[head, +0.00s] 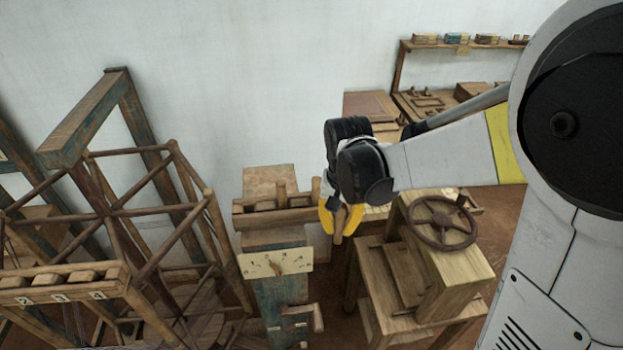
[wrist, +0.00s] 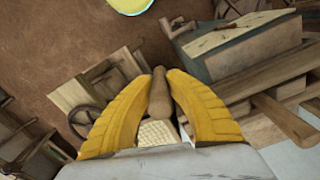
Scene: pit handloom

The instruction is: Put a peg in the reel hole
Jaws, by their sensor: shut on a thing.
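My gripper (head: 340,226) is shut on a wooden peg (head: 340,220), which hangs between the two yellow fingers. In the wrist view the peg (wrist: 158,95) sits between the fingertips, its rounded end pointing away from my palm. The gripper is to the right of a wooden rack (head: 262,219) on a blue-green post (head: 280,298). Other pegs (head: 316,190) stand in this rack. A large wooden reel frame (head: 160,250) with crossed spokes stands to the left, apart from the gripper. I cannot make out the reel hole in either view.
A pale plate with a pointer (head: 275,262) is fixed on the post. A wooden stand with a dark handwheel (head: 440,222) is to the right, below my arm. A rail with numbered blocks (head: 60,283) is at lower left. A shelf (head: 460,47) hangs on the back wall.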

